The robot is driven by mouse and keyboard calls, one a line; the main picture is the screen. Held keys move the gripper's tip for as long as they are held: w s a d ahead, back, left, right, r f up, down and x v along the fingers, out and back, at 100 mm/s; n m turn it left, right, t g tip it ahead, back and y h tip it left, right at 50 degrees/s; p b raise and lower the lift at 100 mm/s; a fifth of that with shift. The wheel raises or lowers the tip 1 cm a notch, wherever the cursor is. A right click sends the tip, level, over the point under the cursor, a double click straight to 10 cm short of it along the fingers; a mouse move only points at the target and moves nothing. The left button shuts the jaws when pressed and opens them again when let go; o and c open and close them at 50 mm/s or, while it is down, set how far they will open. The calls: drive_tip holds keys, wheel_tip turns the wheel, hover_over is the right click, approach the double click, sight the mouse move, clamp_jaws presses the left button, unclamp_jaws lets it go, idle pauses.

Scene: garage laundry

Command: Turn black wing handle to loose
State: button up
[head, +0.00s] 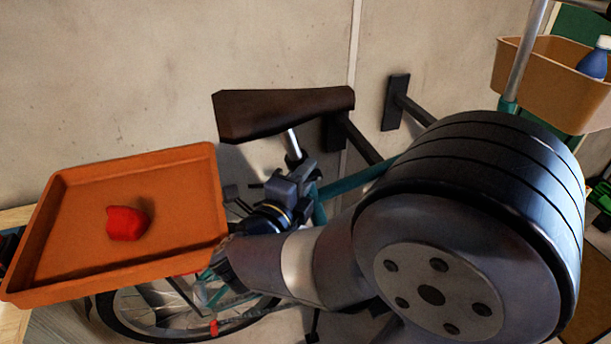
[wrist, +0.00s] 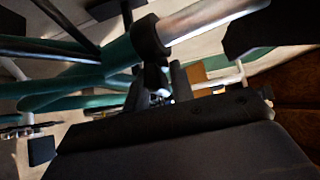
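The bicycle's silver seatpost (head: 293,144) rises to a brown saddle (head: 284,112). In the wrist view the seatpost (wrist: 212,17) enters a black collar (wrist: 148,40) on the green frame. The black wing handle (wrist: 155,77) sits just below that collar. My gripper (head: 290,184) is at the seat clamp, just below the saddle, and hides the handle in the head view. In the wrist view my gripper's two dark fingers (wrist: 160,90) stand apart, with the handle in line with the gap. I cannot tell whether they touch it.
An orange tray (head: 75,270) with a red object (head: 127,223) stands at left, close to my arm. The bicycle wheel (head: 140,310) is below it. A black wall bracket (head: 396,102) is behind the saddle. A tan bin (head: 540,75) with a blue bottle (head: 595,62) is at upper right.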

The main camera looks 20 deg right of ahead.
clamp_jaws()
